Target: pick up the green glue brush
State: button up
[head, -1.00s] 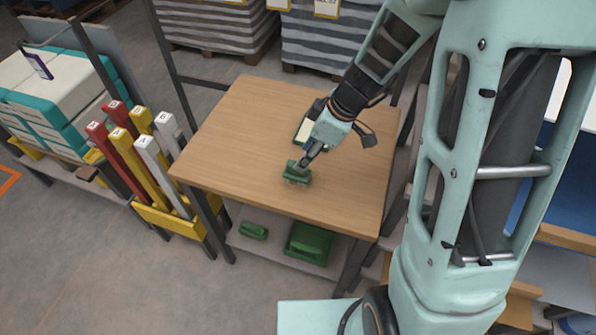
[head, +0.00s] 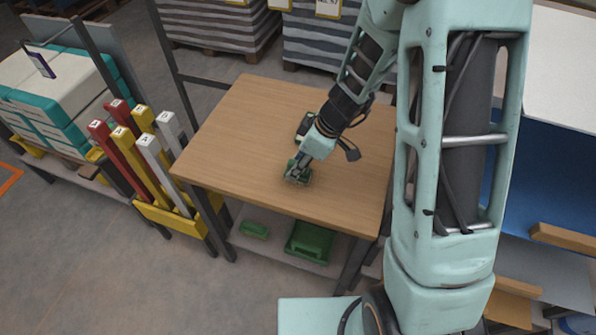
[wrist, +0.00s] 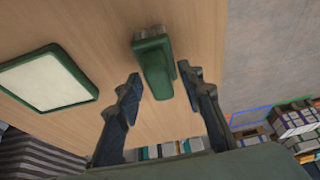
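The green glue brush (head: 304,181) lies on the wooden table top, near its front edge. In the wrist view my gripper (wrist: 160,77) is open, with one finger on each side of the brush. A narrow gap shows beside each fingertip. I cannot tell how deep the brush sits between the fingers.
A green-framed pale pad (wrist: 48,80) lies on the table (head: 235,130) behind the brush. The shelf below holds a small green item (head: 254,230) and a green bin (head: 309,240). A yellow rack (head: 172,217) of coloured posts stands left. The table's left side is clear.

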grip_shut()
